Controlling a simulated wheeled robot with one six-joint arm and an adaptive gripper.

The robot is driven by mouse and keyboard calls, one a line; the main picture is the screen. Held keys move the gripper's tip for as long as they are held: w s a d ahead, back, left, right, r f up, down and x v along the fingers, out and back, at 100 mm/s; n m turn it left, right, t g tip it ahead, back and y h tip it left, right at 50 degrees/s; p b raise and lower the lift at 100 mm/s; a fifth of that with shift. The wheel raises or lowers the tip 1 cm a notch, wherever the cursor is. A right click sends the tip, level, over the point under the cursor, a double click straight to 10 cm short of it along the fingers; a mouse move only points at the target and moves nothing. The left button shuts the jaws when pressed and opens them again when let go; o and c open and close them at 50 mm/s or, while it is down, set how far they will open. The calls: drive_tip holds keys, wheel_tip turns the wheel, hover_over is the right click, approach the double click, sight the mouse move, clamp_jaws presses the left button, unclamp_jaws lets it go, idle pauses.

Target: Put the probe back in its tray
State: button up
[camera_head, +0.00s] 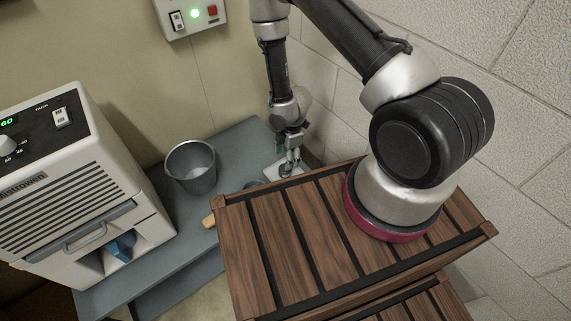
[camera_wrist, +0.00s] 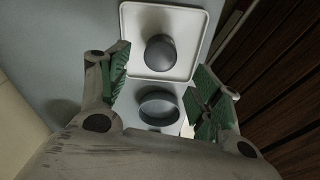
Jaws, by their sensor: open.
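A white tray (camera_wrist: 130,42) with a raised rim lies on the blue-grey surface in the wrist view. It also shows in the head view (camera_head: 276,168), partly hidden by my gripper. A dark grey rounded object (camera_wrist: 160,52), possibly the probe, sits inside the tray; I cannot tell for sure what it is. A dark round ring or cup (camera_wrist: 157,105) is just outside the tray, in the gap seen between my fingers. My gripper (camera_wrist: 159,90) is open with nothing between its green-padded fingers. In the head view my gripper (camera_head: 289,163) hangs over the tray.
A grey bucket (camera_head: 192,167) stands left of the tray on the blue-grey bench (camera_head: 240,145). A cream machine (camera_head: 70,195) stands farther left. A tan rounded end (camera_head: 208,220) shows beside my wooden slatted base. A block wall (camera_head: 520,120) is close on the right.

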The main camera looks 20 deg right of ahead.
drive_tip(key=w+d+r+m+t+h, duration=0.1)
drive_tip(key=d+r+m, duration=0.2)
drive_tip(key=r, duration=0.8)
drive_tip(key=w+d+r+m+t, duration=0.15)
drive_tip(key=d+r, duration=0.25)
drive_tip(key=r, duration=0.8)
drive_tip(key=w+d+r+m+h, duration=0.1)
drive_tip(key=w+d+r+m, duration=0.2)
drive_tip(key=r, duration=0.8)
drive_tip(key=s+d+r+m, duration=0.4)
drive_tip(key=s+r+m, duration=0.2)
drive_tip(key=s+r, duration=0.5)
drive_tip(key=s+r+m+t, duration=0.2)
drive_tip(key=s+r+m, duration=0.4)
drive_tip(key=s+r, duration=0.4)
drive_tip(key=s, duration=0.3)
drive_tip(key=shift+s+r+y, duration=0.25)
drive_tip(key=shift+s+y, duration=0.05)
drive_tip(key=shift+s, duration=0.05)
